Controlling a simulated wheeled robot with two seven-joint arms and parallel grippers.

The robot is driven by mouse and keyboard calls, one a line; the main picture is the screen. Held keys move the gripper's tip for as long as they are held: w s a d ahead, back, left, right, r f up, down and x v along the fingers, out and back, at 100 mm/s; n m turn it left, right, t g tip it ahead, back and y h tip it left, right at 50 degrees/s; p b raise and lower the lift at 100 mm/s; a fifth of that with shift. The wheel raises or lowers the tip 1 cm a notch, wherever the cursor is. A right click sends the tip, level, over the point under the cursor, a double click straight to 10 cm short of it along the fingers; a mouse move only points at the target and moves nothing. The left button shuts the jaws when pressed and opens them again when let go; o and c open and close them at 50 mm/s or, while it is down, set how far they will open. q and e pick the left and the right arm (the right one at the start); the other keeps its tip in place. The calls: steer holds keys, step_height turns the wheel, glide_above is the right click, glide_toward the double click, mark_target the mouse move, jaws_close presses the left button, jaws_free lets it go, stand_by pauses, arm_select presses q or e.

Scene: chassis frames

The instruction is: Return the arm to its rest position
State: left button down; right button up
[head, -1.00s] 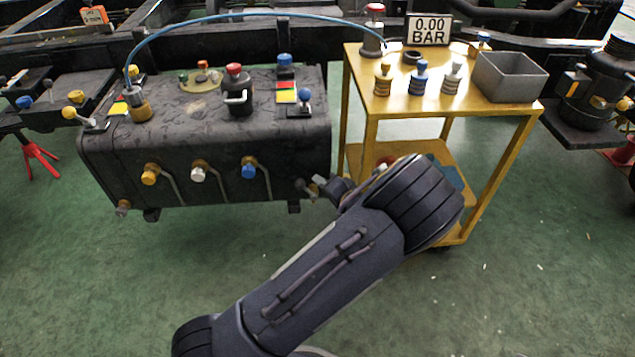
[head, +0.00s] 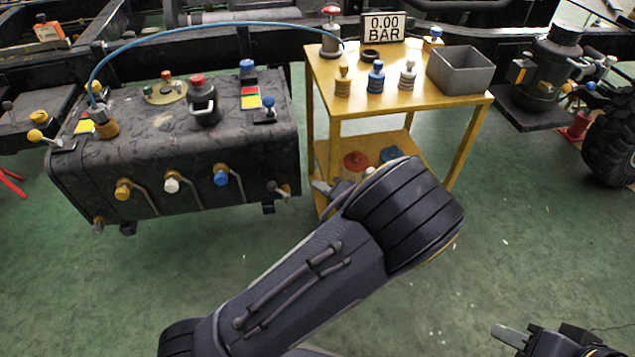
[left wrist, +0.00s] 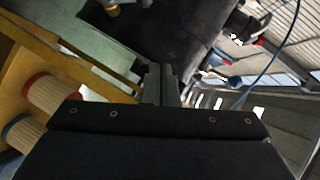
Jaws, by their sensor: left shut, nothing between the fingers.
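My left arm, dark grey, rises from the bottom of the head view, its thick elbow in front of the yellow cart. The tip of my left gripper (head: 322,188) shows just left of that elbow, by the cart's lower left side; the rest is hidden. In the left wrist view its fingers (left wrist: 160,85) are together with nothing between them, in front of the black tank. Part of my right gripper (head: 512,336) shows at the bottom right of the head view, over bare floor; its jaw opening is not clear.
The yellow cart (head: 420,102) carries small fittings, a grey bin (head: 460,70) and a pressure display (head: 384,27) reading 0.00 BAR. The black tank (head: 150,140) stands left of it, with a blue hose (head: 215,19) arching above. Green floor is clear in front.

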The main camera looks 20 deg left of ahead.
stand_by(0.4)
arm_select(q)
steer(key=s+a+r+n+g+h, duration=0.1)
steer(key=s+a+n+g+h, duration=0.2)
steer(key=s, duration=0.4)
steer(key=s+a+g+h, duration=0.4)
steer(key=s+h, duration=0.2)
steer(key=s, duration=0.1)
steer(key=s+d+r+t+h, duration=0.4)
steer(key=s+r+t+h, duration=0.2)
steer(key=s+r+h, duration=0.5)
step_height(320, 180, up, 31)
steer(key=s+y+p, duration=0.1)
steer(key=y+p, duration=0.1)
steer(key=p, duration=2.9)
steer(key=shift+s+d+f+m+y, duration=0.2)
steer(key=shift+s+d+m+y, duration=0.1)
steer(key=shift+s+y, duration=0.1)
